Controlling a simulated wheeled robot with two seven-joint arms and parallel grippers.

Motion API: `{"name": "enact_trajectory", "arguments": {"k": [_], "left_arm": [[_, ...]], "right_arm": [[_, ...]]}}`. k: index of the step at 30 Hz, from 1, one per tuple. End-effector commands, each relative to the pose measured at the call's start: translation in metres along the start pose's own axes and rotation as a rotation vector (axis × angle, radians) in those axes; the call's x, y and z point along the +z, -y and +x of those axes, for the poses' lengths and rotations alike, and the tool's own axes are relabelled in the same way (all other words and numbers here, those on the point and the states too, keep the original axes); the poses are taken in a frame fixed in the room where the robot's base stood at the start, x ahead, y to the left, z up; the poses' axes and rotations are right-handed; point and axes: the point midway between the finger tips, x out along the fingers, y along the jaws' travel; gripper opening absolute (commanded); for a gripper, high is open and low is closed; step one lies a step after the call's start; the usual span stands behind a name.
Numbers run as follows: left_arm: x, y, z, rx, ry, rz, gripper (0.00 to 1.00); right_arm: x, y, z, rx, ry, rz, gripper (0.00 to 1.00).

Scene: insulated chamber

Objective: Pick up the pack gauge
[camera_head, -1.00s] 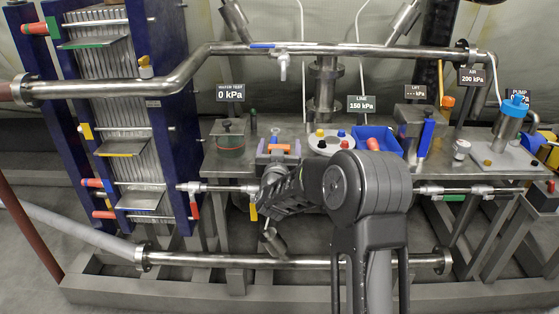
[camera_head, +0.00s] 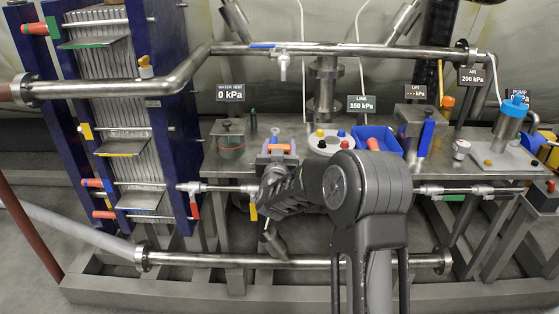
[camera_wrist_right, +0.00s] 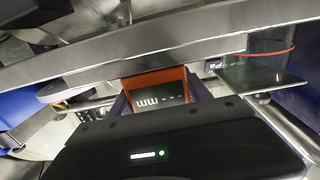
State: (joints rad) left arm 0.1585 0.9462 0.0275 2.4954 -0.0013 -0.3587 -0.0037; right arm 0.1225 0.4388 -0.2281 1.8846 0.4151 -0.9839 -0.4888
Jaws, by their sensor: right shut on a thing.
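The pack gauge appears as an orange piece (camera_head: 279,147) at the front edge of the steel bench. In the right wrist view it is an orange-framed block (camera_wrist_right: 158,82) with a dark display reading dashes and "mm", upside down. My right gripper (camera_head: 278,153) is at the gauge, with purplish parts on both sides of it, and is shut on it. Its dark body with a green light fills the bottom of the wrist view. My forearm hides part of the bench front. The gauge is close to the bench edge; I cannot tell whether it still touches the bench. My left gripper is not in view.
A blue plate stack (camera_head: 183,130) stands at left. A steel pipe (camera_head: 370,50) crosses above the bench. A lower pipe (camera_head: 320,261) runs beneath.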

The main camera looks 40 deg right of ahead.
Motion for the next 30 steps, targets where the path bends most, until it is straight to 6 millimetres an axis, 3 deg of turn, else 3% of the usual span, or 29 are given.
{"name": "enact_trajectory", "arguments": {"k": [11, 30], "left_arm": [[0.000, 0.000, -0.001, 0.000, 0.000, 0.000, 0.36], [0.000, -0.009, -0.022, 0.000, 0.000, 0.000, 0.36]], "right_arm": [[-0.002, 0.000, 0.000, 0.000, -0.002, 0.001, 0.16], [-0.036, 0.000, 0.000, 0.000, -0.002, 0.000, 0.16]]}}
